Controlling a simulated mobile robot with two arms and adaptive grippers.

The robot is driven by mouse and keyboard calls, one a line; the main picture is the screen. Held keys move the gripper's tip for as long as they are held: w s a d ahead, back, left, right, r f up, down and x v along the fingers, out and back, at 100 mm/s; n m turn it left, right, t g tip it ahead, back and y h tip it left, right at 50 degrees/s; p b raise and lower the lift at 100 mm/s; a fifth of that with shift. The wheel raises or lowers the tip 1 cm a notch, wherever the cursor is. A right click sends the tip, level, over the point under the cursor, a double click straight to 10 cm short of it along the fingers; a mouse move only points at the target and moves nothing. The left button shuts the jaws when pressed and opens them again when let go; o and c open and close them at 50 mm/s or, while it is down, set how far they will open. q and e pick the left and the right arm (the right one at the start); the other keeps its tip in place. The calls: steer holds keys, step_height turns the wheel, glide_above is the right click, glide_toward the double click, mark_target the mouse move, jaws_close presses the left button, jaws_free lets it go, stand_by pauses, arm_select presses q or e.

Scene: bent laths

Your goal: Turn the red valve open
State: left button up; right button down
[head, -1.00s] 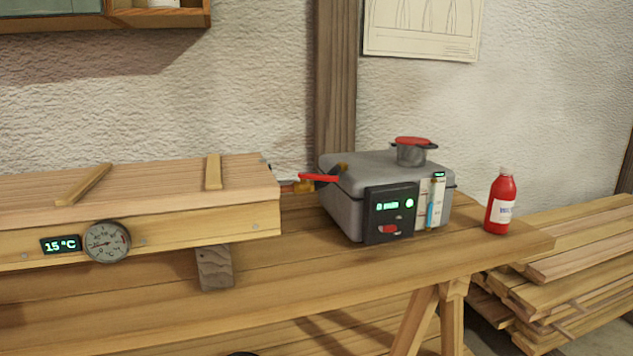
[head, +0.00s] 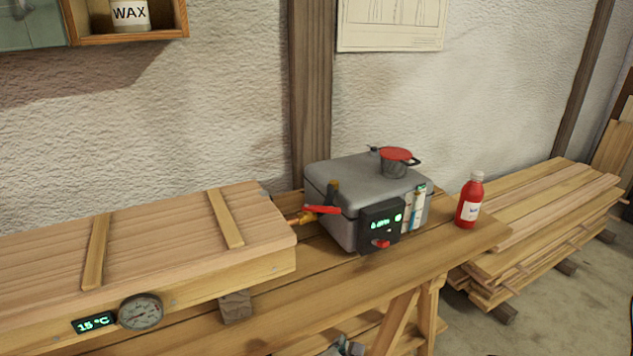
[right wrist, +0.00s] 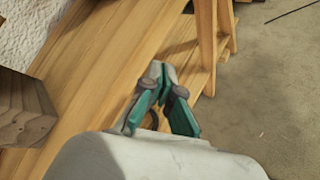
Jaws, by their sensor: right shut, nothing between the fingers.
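The red valve (head: 322,210) is a lever handle on a brass fitting (head: 303,218), between the long wooden box (head: 150,232) and the grey metal boiler (head: 345,172). The lever lies roughly level and points right, toward the boiler. My right gripper (head: 345,346) shows only partly at the bottom edge of the head view, below and apart from the valve. In the right wrist view the gripper (right wrist: 161,82) has its green-padded fingers shut and empty, over the bench boards. My left gripper is not in view.
The boiler carries a red-lidded pot (head: 395,162) and a lit control panel (head: 381,226). A red bottle (head: 469,200) stands right of it. A dial gauge (head: 140,312) and a 15 °C display (head: 94,323) are on the box front. The bench front (head: 400,262) is clear.

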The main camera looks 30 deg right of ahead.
steer(key=w+a+r+n+t+h+p, duration=0.1)
steer(key=w+r+n+t+p, duration=0.3)
steer(key=r, duration=0.6)
steer(key=w+a+r+n+t+h+p, duration=0.1)
steer(key=w+r+n+h+p, duration=0.2)
steer(key=r+n, duration=0.5)
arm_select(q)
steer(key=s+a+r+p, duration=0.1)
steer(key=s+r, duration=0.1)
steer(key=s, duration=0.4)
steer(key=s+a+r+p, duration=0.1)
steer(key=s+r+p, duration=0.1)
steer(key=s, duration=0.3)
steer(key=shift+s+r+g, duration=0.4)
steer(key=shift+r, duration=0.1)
arm_select(e)
steer(key=m+y, duration=0.1)
steer(key=m, duration=0.1)
glide_toward(329, 211)
steer(key=x, duration=0.7)
steer(key=shift+w, duration=0.2)
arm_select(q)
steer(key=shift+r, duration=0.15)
arm_select(e)
steer(key=shift+d, duration=0.15)
